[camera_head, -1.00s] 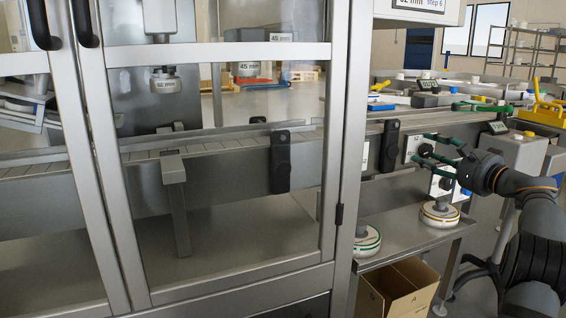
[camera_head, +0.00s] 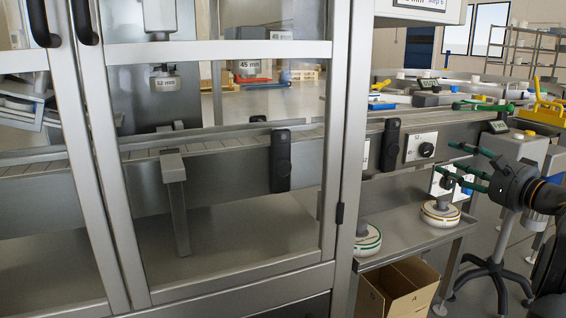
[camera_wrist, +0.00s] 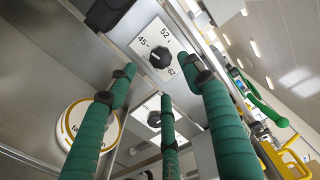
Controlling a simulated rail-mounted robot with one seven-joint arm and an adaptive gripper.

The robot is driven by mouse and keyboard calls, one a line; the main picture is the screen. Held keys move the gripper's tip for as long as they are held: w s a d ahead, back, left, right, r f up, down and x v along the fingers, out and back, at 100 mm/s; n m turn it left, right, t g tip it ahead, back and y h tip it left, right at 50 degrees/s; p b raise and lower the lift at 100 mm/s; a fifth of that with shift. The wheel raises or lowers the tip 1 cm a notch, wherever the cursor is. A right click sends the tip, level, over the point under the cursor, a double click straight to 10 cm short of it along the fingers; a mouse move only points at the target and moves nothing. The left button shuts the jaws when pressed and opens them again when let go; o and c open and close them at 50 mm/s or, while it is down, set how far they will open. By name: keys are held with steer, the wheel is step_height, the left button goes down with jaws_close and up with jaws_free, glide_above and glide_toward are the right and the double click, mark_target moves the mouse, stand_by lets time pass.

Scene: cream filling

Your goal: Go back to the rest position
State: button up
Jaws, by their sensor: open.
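My gripper (camera_head: 450,166) has green fingers, spread open and empty. It is at the right in the camera_head view, right of and below the upper dial panel (camera_head: 410,149) with its black knob (camera_head: 426,150). In the wrist view the fingers (camera_wrist: 166,88) reach toward that knob (camera_wrist: 159,57), apart from it as far as I can tell. The panel is marked 45, 52 and 62. A lower black knob (camera_wrist: 153,119) shows behind the fingers. In the camera_head view the fingers partly cover the lower panel (camera_head: 437,184).
Two round white-rimmed pieces (camera_head: 440,213) (camera_head: 368,241) stand on a steel shelf (camera_head: 405,237) under the conveyor. An open cardboard box (camera_head: 401,287) is below. A glass-doored steel cabinet (camera_head: 340,130) fills the left. A grey stand (camera_head: 507,240) is beside my arm at right.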

mark_target(429, 152)
steer(key=x, duration=0.7)
steer(key=shift+w+a, duration=0.15)
steer(key=shift+w, duration=0.2)
steer(key=shift+w+r+m+p, duration=0.2)
steer(key=shift+r+m+p, duration=0.2)
steer(key=shift+p, duration=0.3)
steer(key=shift+s+r+m+p, duration=0.1)
steer(key=shift+m+p, duration=0.9)
steer(key=shift+p, duration=0.15)
steer(key=m+p, duration=0.6)
steer(key=p, duration=0.2)
steer(key=m+p, duration=0.6)
steer(key=p, duration=0.2)
steer(key=shift+a+f+m+p, duration=0.1)
steer(key=shift+f+m+p, duration=0.25)
steer(key=shift+m+p, duration=0.65)
steer(key=shift+f+p, duration=0.1)
steer(key=shift+p, duration=0.25)
steer(key=shift+f, duration=0.15)
